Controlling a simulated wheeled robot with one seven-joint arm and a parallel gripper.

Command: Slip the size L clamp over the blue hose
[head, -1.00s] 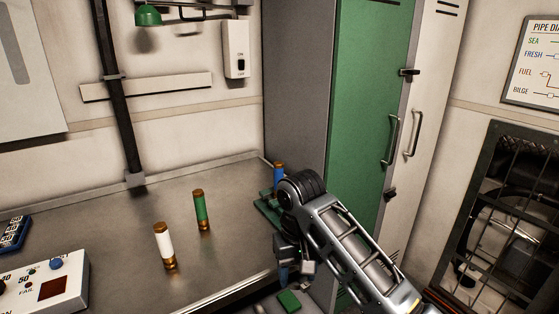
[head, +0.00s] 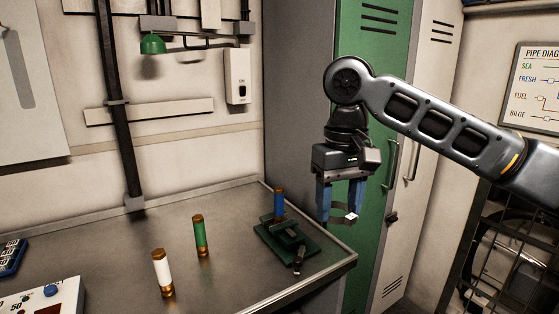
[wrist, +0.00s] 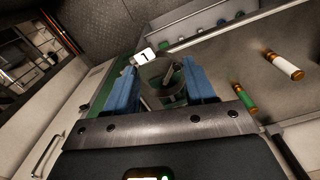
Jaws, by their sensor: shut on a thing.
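The blue hose (head: 279,203) is a short upright stub with copper-brown ends at the table's right back corner, by a green stepped base (head: 287,243). My gripper (head: 340,213) points down, right of the hose and higher, beyond the table's right edge. Its blue fingers are shut on a clamp, which is thin and mostly hidden in the head view. The clamp's white tag (head: 352,217) shows at the right fingertip. In the wrist view the tag (wrist: 143,57) bears a dark mark, seen turned, and the clamp lies between the fingertips (wrist: 162,82). The hose is not clear there.
A green hose (head: 200,236) and a white hose (head: 162,273) stand on the table (head: 225,270), left of the blue one. A control box (head: 45,297) is at the front left. Green and pale lockers (head: 372,110) rise behind my gripper.

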